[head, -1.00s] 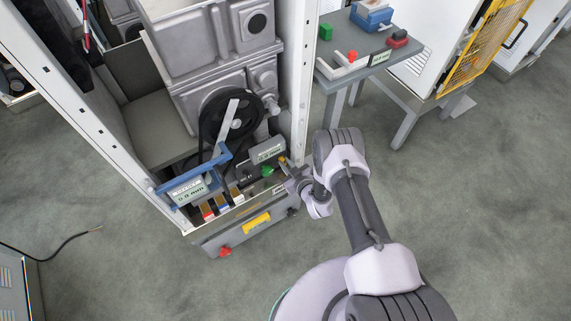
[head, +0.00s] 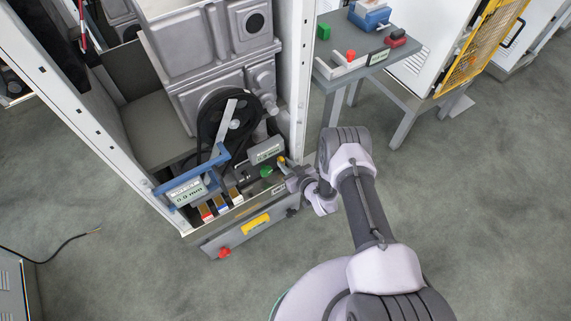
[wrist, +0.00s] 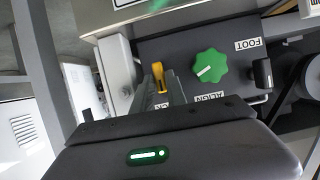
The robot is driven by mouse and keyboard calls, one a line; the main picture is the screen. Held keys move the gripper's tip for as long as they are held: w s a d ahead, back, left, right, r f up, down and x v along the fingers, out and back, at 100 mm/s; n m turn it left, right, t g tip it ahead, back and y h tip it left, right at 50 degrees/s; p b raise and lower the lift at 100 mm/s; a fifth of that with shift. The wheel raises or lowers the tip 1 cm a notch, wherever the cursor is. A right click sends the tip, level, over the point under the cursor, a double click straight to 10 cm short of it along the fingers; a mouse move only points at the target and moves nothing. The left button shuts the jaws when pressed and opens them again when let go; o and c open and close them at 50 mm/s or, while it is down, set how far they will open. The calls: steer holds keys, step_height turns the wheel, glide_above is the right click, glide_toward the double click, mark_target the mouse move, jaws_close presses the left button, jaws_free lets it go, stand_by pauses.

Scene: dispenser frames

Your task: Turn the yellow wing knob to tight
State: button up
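The yellow wing knob (wrist: 160,73) stands on a dark grey panel in the wrist view, its wing pointing along my fingers. My gripper (wrist: 162,88) has one finger on each side of the wing, with little or no gap, and looks shut on it. The fingers hide part of the knob and any tight mark beside it. In the head view the yellow knob (head: 281,160) is a small spot at the tip of my gripper (head: 287,166), at the right end of the low machine unit.
A green lobed knob (wrist: 209,66) with a white line sits right of the yellow knob, near FOOT and ALIGN labels. A black knob (wrist: 262,73) is farther right. A white frame post (head: 299,80) rises behind my gripper. Open floor (head: 430,200) lies to the right.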

steer(key=shift+o, duration=1.3)
